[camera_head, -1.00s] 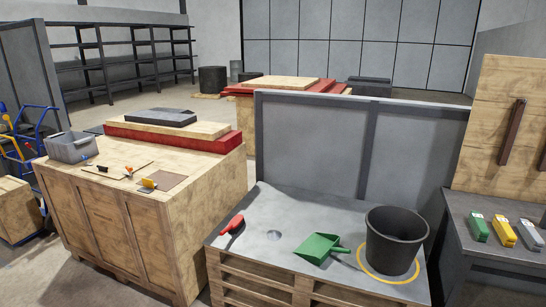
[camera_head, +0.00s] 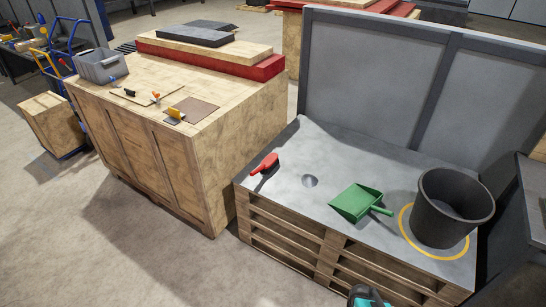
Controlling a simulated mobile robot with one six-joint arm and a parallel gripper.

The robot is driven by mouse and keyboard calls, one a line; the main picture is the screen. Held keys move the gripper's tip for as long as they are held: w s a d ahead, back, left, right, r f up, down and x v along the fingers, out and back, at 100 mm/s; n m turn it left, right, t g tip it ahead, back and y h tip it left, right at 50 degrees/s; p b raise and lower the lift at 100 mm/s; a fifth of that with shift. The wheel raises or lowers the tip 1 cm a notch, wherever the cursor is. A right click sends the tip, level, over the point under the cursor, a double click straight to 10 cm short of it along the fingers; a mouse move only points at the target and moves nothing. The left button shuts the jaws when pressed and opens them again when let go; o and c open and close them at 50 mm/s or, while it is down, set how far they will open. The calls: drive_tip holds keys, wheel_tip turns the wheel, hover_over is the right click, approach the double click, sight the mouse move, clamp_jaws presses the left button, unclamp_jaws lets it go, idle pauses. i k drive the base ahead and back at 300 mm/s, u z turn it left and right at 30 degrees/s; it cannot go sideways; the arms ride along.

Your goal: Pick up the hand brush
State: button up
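The hand brush (camera_head: 264,163) has a red handle and a dark underside. It lies on the left part of the grey sheet (camera_head: 330,157) that covers a pallet stack. A small teal and black part at the bottom edge seems to be my arm. My gripper's fingers do not show, and nothing is seen touching the brush.
A green dustpan (camera_head: 356,202) and a black bucket (camera_head: 449,208) inside a yellow ring share the sheet, right of a small round hole. A grey panel (camera_head: 375,80) stands behind. A wooden bench (camera_head: 150,150) with tools stands left. The floor in front is clear.

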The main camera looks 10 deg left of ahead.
sight(271, 162)
drive_tip(key=i, duration=1.1)
drive_tip(key=u, duration=0.25)
drive_tip(key=k, duration=0.2)
drive_tip(key=u, duration=3.2)
